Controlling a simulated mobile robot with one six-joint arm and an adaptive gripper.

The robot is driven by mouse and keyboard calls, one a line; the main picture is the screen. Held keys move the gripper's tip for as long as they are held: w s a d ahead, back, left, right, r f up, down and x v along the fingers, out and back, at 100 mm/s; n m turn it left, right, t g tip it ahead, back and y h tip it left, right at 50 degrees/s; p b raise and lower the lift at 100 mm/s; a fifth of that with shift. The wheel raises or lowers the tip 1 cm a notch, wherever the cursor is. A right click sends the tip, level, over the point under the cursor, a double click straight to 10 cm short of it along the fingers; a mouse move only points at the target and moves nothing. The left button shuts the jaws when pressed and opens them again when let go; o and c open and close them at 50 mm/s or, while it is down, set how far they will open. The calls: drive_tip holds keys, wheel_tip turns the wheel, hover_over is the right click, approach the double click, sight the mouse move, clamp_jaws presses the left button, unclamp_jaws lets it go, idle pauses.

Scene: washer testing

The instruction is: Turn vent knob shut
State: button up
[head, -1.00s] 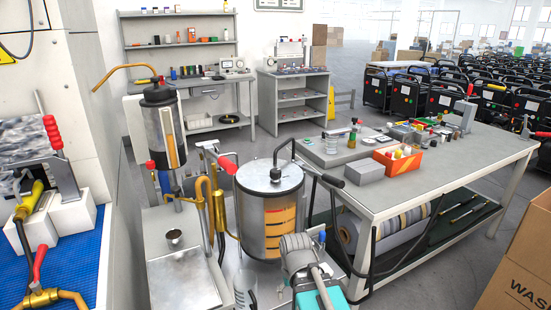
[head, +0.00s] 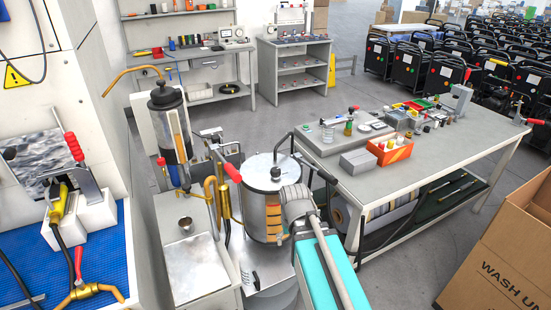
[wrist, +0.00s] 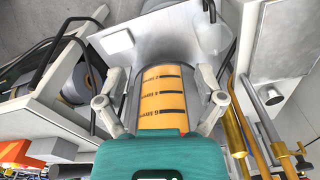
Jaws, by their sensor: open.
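A steel tank (head: 258,205) with a pale lid stands at the centre of the head view. A small dark knob (head: 276,172) sits on the lid; I cannot tell for sure that it is the vent knob. My gripper (head: 290,197) is at the tank's front right, close to the lid, and hides part of its side. In the wrist view my gripper (wrist: 161,74) has its fingers apart, with nothing held. The tank's orange scale band (wrist: 165,95) shows between the fingers. No knob can be made out clearly in the wrist view.
A red-handled lever (head: 232,172) and brass pipes (head: 223,200) stand left of the tank. A black hose (head: 312,165) arches over its right. A workbench (head: 440,160) with parts is at right, and an open cardboard box (head: 505,250) at lower right.

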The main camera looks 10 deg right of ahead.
wheel_tip(320, 180, up, 14)
drive_tip(key=w+f+p, duration=0.1)
drive_tip(key=w+p, duration=0.1)
drive_tip(key=p, duration=1)
wheel_tip(320, 180, up, 9)
drive_tip(key=m+p, duration=0.9)
drive_tip(key=m, duration=0.4)
hover_over(275, 169)
drive_tip(key=shift+r, duration=0.2)
drive_tip(key=shift+f, duration=0.15)
wheel_tip(275, 169, down, 14)
drive_tip(key=b, duration=1.4)
drive_tip(key=shift+r, duration=0.25)
